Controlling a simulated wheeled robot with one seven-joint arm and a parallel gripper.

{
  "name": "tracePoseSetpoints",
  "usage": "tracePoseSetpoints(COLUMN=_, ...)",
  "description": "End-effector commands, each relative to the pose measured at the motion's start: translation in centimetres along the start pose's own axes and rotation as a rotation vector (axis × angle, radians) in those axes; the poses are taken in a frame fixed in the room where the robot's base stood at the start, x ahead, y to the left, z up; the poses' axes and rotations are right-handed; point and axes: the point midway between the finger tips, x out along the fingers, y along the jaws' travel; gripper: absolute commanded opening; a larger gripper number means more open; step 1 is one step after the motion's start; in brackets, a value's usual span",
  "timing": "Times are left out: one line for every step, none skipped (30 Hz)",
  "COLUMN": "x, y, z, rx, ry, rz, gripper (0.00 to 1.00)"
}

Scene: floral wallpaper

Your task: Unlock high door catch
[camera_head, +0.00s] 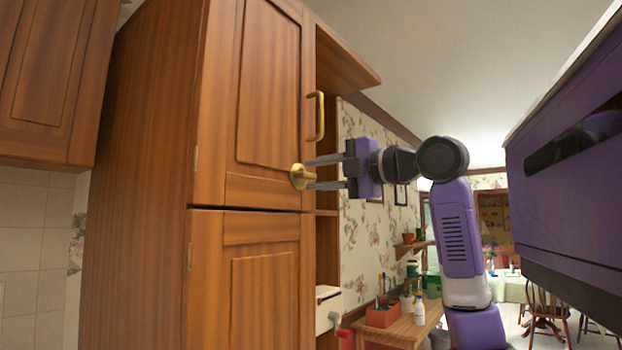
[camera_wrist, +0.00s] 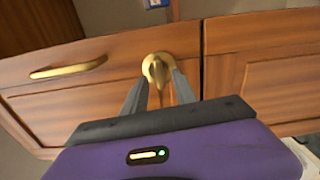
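The high door catch (camera_head: 299,177) is a round brass piece near the lower right corner of the tall cabinet's upper door (camera_head: 266,85). In the wrist view the catch (camera_wrist: 157,68) shows a narrow lever pointing toward my gripper's palm. My gripper (camera_head: 312,173) comes in from the right with its two grey fingers apart, one above the other, tips at the catch. In the wrist view my gripper (camera_wrist: 161,82) has one finger on each side of the lever, with gaps visible. Whether a fingertip touches the brass is unclear. The upper door is shut.
A brass handle (camera_head: 316,116) stands just above the catch, close to my upper finger. The lower door (camera_head: 250,280) is shut below. An open shelf (camera_head: 345,65) juts out at the right. A wooden side table (camera_head: 400,330) with pots and bottles stands lower right.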

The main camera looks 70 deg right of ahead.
Motion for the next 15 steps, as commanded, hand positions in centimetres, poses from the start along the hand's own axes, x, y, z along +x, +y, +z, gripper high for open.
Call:
tracePoseSetpoints(x=-0.9, y=-0.2, z=0.0, rx=-0.002, ry=-0.003, rz=0.002, gripper=0.34)
tracePoseSetpoints(x=-1.5, y=-0.2, z=0.1, rx=-0.001, ry=-0.003, rz=0.001, gripper=0.34)
tracePoseSetpoints(x=-2.1, y=-0.2, z=0.1, rx=-0.001, ry=-0.003, rz=0.002, gripper=0.34)
tracePoseSetpoints(x=-2.6, y=-0.2, z=0.0, rx=-0.002, ry=-0.003, rz=0.001, gripper=0.34)
tracePoseSetpoints(x=-3.1, y=-0.2, z=0.0, rx=-0.003, ry=-0.003, rz=0.001, gripper=0.34)
tracePoseSetpoints(x=-3.7, y=-0.2, z=0.0, rx=-0.003, ry=-0.002, rz=0.001, gripper=0.34)
tracePoseSetpoints(x=-4.0, y=-0.1, z=0.0, rx=-0.003, ry=-0.001, rz=0.001, gripper=0.34)
tracePoseSetpoints(x=-4.4, y=-0.1, z=0.0, rx=-0.003, ry=-0.002, rz=0.001, gripper=0.34)
tracePoseSetpoints(x=-4.8, y=-0.1, z=0.0, rx=-0.002, ry=-0.002, rz=0.000, gripper=0.34)
tracePoseSetpoints(x=-5.0, y=-0.1, z=0.0, rx=-0.002, ry=-0.002, rz=-0.001, gripper=0.34)
tracePoseSetpoints(x=-5.2, y=-0.1, z=0.0, rx=-0.002, ry=-0.001, rz=-0.001, gripper=0.34)
tracePoseSetpoints(x=-5.4, y=-0.1, z=0.0, rx=-0.001, ry=-0.001, rz=0.000, gripper=0.34)
tracePoseSetpoints(x=-5.5, y=-0.1, z=0.0, rx=-0.001, ry=0.000, rz=0.000, gripper=0.34)
tracePoseSetpoints(x=-5.6, y=-0.1, z=0.0, rx=-0.001, ry=0.000, rz=0.000, gripper=0.34)
tracePoseSetpoints(x=-5.6, y=-0.1, z=0.0, rx=-0.001, ry=0.000, rz=-0.001, gripper=0.34)
